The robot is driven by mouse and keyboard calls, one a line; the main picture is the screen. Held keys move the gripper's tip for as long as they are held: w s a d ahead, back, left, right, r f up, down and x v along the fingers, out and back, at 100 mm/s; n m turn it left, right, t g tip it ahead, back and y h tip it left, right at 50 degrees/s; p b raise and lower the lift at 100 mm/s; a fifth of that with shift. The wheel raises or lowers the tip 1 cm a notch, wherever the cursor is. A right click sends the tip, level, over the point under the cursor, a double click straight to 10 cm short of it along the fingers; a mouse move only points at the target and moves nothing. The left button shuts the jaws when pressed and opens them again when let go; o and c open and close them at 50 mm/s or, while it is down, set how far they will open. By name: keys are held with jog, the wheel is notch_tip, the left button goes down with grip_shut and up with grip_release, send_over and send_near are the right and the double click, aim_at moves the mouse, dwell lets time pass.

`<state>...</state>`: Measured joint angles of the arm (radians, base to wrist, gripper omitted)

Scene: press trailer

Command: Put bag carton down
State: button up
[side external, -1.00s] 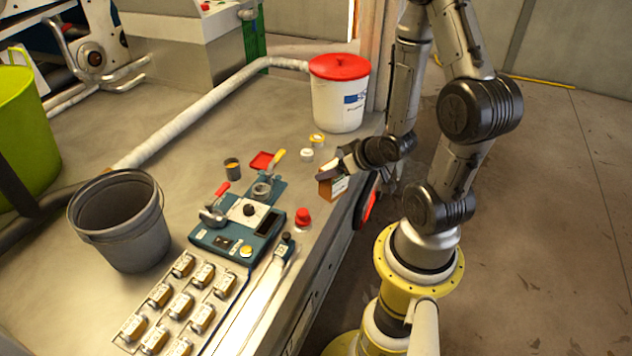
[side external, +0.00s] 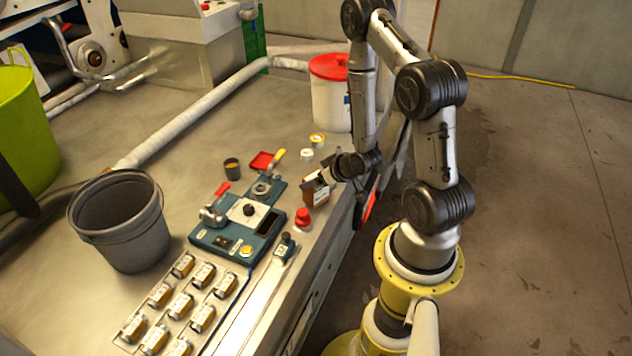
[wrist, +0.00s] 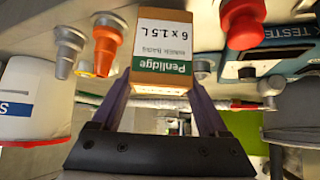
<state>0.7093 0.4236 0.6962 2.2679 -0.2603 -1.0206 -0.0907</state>
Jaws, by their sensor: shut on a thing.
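The bag carton (wrist: 162,50) is a small brown box with a white and green label reading "Penlidge 6 x 1.5 L". In the side external view the carton (side external: 317,196) is at the right edge of the bench, between the red-capped item and my arm. My gripper (side external: 322,180) is shut on it. In the wrist view my gripper's fingers (wrist: 160,98) lie along both sides of the carton. I cannot tell whether its underside touches the bench.
A blue tester (side external: 240,225) and a red-capped item (side external: 303,218) stand to the left of the carton. Two small capped jars (side external: 307,154) and a white bucket (side external: 330,105) with a red lid stand behind. A dark bucket (side external: 122,225) is farther left.

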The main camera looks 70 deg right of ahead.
jog(key=shift+f, duration=0.55)
jog(key=shift+f, duration=0.1)
jog(key=o, duration=1.4)
